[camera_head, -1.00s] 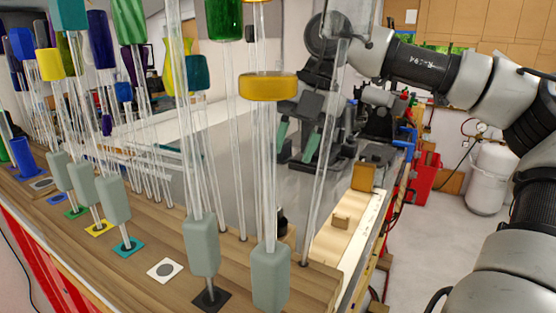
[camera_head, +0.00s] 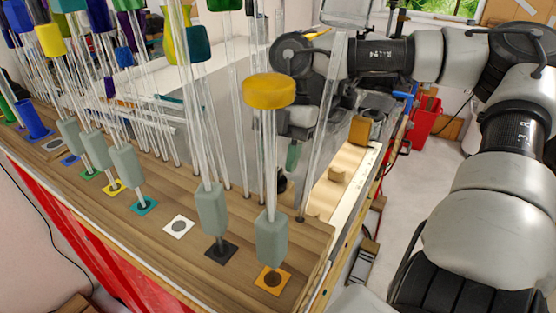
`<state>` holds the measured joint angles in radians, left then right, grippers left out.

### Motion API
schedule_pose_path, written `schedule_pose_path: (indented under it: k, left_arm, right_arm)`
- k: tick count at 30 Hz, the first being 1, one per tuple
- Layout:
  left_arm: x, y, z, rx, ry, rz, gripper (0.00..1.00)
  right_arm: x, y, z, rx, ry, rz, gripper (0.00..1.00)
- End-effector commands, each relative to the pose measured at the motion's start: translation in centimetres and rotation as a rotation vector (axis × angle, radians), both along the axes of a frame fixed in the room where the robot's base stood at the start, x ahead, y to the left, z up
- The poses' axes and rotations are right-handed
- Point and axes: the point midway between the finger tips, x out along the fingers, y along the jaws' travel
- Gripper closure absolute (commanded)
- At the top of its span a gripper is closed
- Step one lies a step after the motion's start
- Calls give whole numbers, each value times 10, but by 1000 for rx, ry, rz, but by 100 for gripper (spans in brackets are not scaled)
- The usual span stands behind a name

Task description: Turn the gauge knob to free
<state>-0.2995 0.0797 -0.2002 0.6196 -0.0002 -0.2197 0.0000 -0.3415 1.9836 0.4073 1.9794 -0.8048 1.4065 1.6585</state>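No dial or marking clearly identifies the gauge knob. A small wooden block (camera_head: 338,174) sits on a pale wooden strip (camera_head: 328,200) at the bench's right end, and an amber block (camera_head: 360,130) stands at its far end. A round yellow cap (camera_head: 269,91) tops a clear rod at the front. My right gripper (camera_head: 292,155) points down beyond this rod, left of the amber block. Rods and the cap cover part of it, and its finger gap is not clear. My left gripper is out of view.
Many tall glass rods with coloured caps crowd the wooden rack (camera_head: 130,225). A red bin (camera_head: 424,123) stands beyond the bench; floor shows at right.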

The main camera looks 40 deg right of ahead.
Motion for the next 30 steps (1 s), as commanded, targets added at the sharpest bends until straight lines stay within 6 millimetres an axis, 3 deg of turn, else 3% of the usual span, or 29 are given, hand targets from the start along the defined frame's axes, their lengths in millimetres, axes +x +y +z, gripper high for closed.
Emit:
schedule_pose_path:
  k: [6, 14, 22, 30]
  left_arm:
    - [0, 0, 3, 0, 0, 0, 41]
    - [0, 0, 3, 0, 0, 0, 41]
    - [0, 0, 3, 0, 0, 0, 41]
    - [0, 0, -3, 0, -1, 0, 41]
  right_arm:
    - [-3, 6, -14, 0, 0, 0, 62]
    - [-3, 6, -16, -1, -1, 0, 62]
    - [-3, 6, -16, 0, 0, 0, 100]
    - [-3, 6, -18, -1, -1, -36, 100]
